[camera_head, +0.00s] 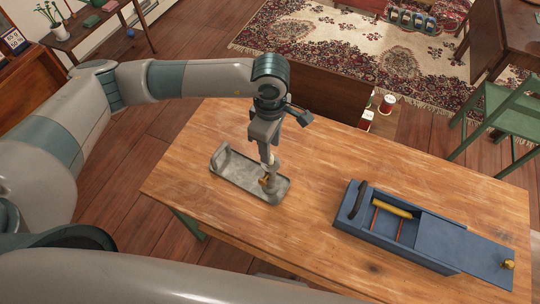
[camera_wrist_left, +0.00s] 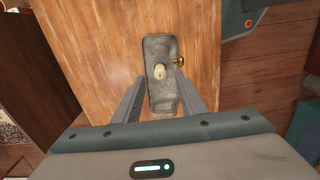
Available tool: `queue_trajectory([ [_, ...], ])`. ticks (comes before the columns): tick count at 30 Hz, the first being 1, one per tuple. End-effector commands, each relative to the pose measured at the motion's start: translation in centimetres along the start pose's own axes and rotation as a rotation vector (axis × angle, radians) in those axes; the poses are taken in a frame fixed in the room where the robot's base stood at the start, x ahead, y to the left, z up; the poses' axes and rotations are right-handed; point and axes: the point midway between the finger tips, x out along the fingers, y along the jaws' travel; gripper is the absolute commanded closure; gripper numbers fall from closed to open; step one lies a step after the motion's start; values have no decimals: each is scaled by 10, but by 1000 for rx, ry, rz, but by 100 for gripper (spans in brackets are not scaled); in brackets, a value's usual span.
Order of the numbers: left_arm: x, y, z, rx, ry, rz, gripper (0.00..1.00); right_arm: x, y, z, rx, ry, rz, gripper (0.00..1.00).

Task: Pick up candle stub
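The candle stub (camera_wrist_left: 158,72) is a short pale cylinder standing on a grey metal tray (camera_wrist_left: 160,48) in the left wrist view. A small brass knob (camera_wrist_left: 179,62) is beside it at the tray's edge. In the head view the tray (camera_head: 235,180) lies on the wooden table, with a raised handle at its left end; the stub is largely hidden by my gripper. My left gripper (camera_head: 268,156) points down over the tray's right part. Its fingers are open in the wrist view, with the stub in line with the gap (camera_wrist_left: 160,88). My right gripper is out of view.
A blue box (camera_head: 385,238) with its lid slid partly off stands at the table's right. It holds a yellow cylinder (camera_head: 393,207) and red sticks. The table between tray and box is clear. A green chair (camera_head: 505,115) is at the right.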

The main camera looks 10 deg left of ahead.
Motion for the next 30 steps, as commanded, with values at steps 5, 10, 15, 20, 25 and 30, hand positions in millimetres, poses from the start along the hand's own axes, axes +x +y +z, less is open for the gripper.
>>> queue_trajectory([
  [5,17,-1,-1,-2,0,-5,62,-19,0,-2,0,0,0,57],
  [10,32,0,-1,0,0,-2,62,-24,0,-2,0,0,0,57],
  [15,34,0,-1,1,0,0,62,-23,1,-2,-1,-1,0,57],
  [20,34,0,-1,1,0,0,62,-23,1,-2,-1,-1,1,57],
  [25,33,0,-1,0,0,0,65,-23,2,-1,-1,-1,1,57],
  [30,33,0,-1,0,0,0,100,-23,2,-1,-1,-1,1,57],
])
